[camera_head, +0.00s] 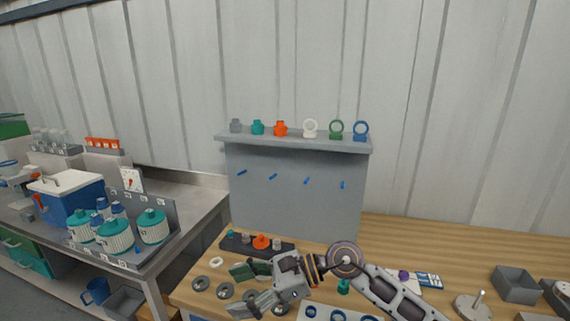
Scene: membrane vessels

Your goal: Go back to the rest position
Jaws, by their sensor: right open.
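My right gripper (246,289) is over the wooden bench (410,244), its arm coming in from the lower right. Its two fingers point left and are spread apart, with nothing visible between them. Grey discs (225,291) lie on the bench close to the fingers. A dark rack (232,243) with small teal, grey and orange parts stands just behind the gripper. The forearm hides part of the bench and some items there. My left gripper is not in view.
A grey panel with a shelf (292,141) of coloured fittings and rings stands behind. Left, a metal table (190,205) holds white-and-teal vessels (114,236) and a blue box (68,200). Right, a grey bin (517,284) and a spindle base (472,307) stand on the bench.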

